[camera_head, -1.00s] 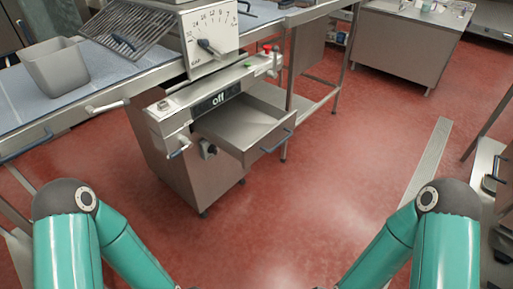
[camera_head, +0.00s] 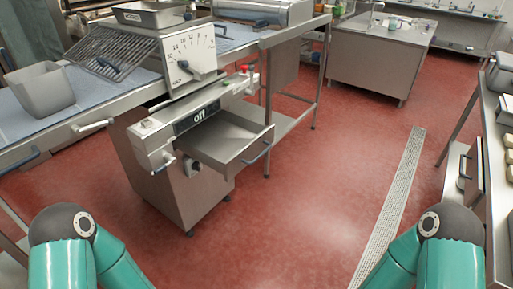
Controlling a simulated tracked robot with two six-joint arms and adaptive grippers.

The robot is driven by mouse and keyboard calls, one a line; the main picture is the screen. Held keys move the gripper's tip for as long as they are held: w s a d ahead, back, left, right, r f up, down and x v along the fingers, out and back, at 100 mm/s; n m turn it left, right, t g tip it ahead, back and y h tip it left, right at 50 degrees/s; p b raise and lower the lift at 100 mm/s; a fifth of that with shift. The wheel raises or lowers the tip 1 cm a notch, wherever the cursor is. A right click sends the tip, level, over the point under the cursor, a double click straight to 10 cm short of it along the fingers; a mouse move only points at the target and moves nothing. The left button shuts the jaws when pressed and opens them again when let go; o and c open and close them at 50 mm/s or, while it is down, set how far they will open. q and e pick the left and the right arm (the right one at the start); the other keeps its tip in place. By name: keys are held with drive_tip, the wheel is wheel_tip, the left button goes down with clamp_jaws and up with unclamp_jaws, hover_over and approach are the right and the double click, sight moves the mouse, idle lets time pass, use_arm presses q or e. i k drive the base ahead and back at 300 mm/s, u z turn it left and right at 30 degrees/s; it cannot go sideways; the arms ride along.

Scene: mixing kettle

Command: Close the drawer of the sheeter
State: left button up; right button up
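The sheeter (camera_head: 165,125) stands left of centre, with a dial plate (camera_head: 190,57) on top and a panel reading "off". Its drawer (camera_head: 222,138) is pulled out toward the right and looks empty. The drawer's dark blue handle (camera_head: 257,153) is on its front panel. Only my teal arm links show, at the lower left and lower right, well apart from the drawer. Neither of my grippers is in view.
A grey bin (camera_head: 43,90) sits on the blue-topped belt at left. A steel cabinet (camera_head: 380,58) stands at the back. A steel table (camera_head: 497,150) runs along the right edge. The red floor (camera_head: 310,200) in the middle is clear, with a drain grate (camera_head: 397,200) at right.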

sight(226, 142)
drive_tip(key=z, duration=0.1)
drive_tip(key=i, duration=0.8)
drive_tip(key=u, duration=0.8)
drive_tip(key=k, duration=0.95)
drive_tip(key=z, duration=0.2)
drive_tip(key=i, duration=0.95)
